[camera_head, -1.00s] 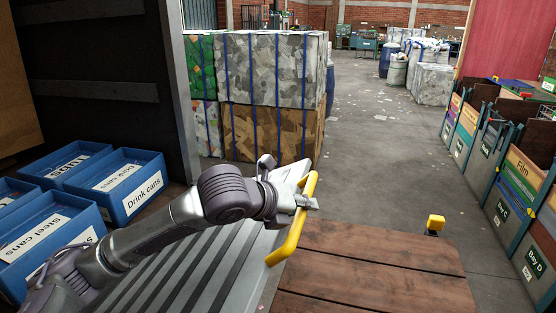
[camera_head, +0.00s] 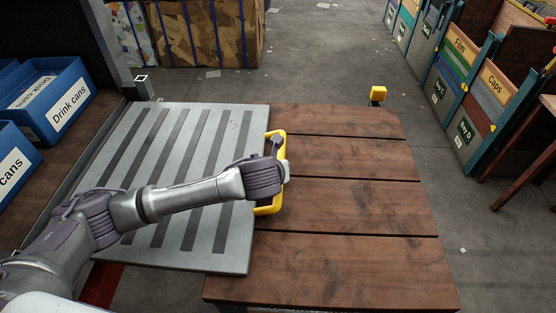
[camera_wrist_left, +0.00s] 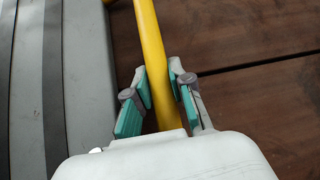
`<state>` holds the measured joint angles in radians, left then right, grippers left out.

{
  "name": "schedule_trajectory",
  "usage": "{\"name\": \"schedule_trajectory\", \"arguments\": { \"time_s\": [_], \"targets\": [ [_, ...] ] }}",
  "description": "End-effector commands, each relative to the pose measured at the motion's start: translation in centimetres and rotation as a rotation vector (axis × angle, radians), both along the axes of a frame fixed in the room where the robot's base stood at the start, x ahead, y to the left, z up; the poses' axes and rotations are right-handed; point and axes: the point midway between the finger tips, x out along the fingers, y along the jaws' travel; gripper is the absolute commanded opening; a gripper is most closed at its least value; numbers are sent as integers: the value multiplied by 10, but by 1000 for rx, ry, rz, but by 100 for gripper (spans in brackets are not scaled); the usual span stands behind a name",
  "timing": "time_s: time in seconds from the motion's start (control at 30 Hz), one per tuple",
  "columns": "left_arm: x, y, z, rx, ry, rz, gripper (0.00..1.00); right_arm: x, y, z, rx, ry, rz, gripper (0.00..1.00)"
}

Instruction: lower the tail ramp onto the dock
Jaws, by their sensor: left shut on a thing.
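The tail ramp (camera_head: 200,255) is a grey plate with dark grip strips. It lies about flat at the left, with its right edge over or against the dock (camera_head: 345,210), a deck of brown wooden planks. A yellow handle (camera_head: 270,208) stands along that right edge. My left gripper (camera_head: 284,172) is at the handle; its fingers are mostly hidden by the wrist in the head view. In the left wrist view, the two green-padded fingers (camera_wrist_left: 158,98) are closed around the yellow bar (camera_wrist_left: 152,50). My right gripper is out of view.
Blue bins (camera_head: 55,98) labelled for cans stand at the left. Strapped bales (camera_head: 200,35) are at the back. A yellow-topped post (camera_head: 378,93) is at the dock's far right corner.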

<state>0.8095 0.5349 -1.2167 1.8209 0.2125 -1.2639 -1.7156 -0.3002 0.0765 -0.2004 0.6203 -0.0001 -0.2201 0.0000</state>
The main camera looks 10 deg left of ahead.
Motion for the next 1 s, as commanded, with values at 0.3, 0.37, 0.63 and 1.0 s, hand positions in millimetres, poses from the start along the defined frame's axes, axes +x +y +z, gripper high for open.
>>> {"name": "schedule_trajectory", "arguments": {
  "time_s": [0.3, 0.37, 0.63, 1.0],
  "targets": [
    [1, -1, 0, 1, -2, 0, 0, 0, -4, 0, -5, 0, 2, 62],
    [1, -1, 0, 1, -3, 0, 0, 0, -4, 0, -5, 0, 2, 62],
    [1, 0, -1, 2, -2, 0, 48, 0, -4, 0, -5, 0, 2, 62],
    [-10, 1, 10, 2, -2, -1, 48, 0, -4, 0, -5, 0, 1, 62]
  ]
}}
